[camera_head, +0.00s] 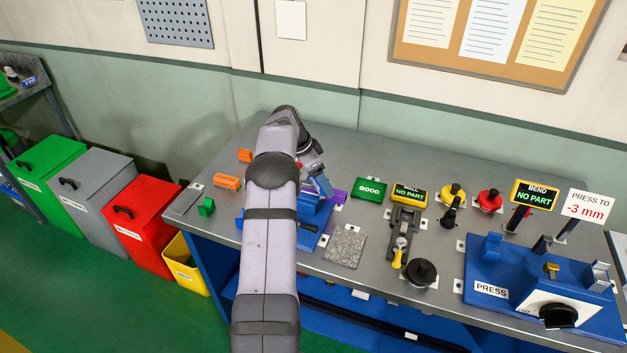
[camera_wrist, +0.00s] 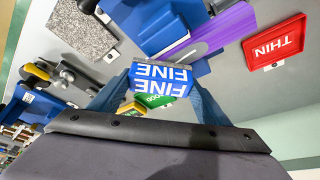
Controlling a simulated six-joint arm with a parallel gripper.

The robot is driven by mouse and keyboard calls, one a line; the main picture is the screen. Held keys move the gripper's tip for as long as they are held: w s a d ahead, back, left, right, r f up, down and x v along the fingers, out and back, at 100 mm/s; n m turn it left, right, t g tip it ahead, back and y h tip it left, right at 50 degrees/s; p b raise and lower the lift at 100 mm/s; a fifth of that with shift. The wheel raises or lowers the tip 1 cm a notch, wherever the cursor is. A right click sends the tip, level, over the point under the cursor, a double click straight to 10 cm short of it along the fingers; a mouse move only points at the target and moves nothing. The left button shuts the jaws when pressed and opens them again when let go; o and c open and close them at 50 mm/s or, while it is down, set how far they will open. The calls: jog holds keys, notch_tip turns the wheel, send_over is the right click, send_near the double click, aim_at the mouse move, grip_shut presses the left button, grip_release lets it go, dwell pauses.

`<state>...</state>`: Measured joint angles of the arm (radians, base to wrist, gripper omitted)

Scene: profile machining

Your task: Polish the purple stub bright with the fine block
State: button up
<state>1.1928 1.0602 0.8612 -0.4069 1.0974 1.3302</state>
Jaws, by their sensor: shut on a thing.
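My gripper (camera_wrist: 160,88) is shut on the blue fine block (camera_wrist: 160,76), whose white FINE lettering faces the wrist camera. The purple stub (camera_wrist: 192,47) lies flat in a blue vise (camera_wrist: 151,22), with part of its length showing beyond the vise. In the head view the purple stub (camera_head: 339,195) shows just right of my gripper (camera_head: 324,188), and the vise (camera_head: 311,233) is partly hidden behind my arm. The block appears close to the stub; I cannot tell whether they touch.
A red THIN tray (camera_wrist: 275,43) lies near the stub's end in the wrist view. A green GOOD tray (camera_head: 371,189) and a grey granite plate (camera_head: 345,247) lie right of the vise. Orange blocks (camera_head: 227,182) and a green block (camera_head: 206,207) are left. A blue press (camera_head: 486,270) stands far right.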

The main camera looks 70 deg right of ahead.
notch_tip(320, 180, up, 8)
jog(key=p, duration=0.4)
jog(key=shift+w, duration=0.1)
jog(key=w+a+f+n+t+h+b, duration=0.1)
jog(key=w+a+f+n+t+b, duration=0.15)
jog(key=w+a+n, duration=0.75)
jog(key=w+a+f+n+t+b, duration=0.1)
jog(key=w+a+n+t, duration=0.2)
jog(key=w+a, duration=1.3)
jog(key=w+a+f+n+t+y+b, duration=0.15)
jog(key=a+n, duration=0.25)
jog(key=a, duration=0.5)
jog(key=w+a+f+n+b, duration=0.1)
jog(key=w+a+n, duration=0.25)
jog(key=a, duration=0.55)
jog(key=s+a+f+n+y, duration=0.1)
jog(key=s+a+n, duration=0.1)
jog(key=a, duration=0.6)
jog(key=s+a+n+t+y+b, duration=0.1)
jog(key=s+a+n, duration=0.2)
jog(key=a, duration=0.5)
jog(key=shift+f+n+y, duration=0.35)
jog(key=shift+f+n, duration=0.05)
jog(key=shift+n, duration=0.35)
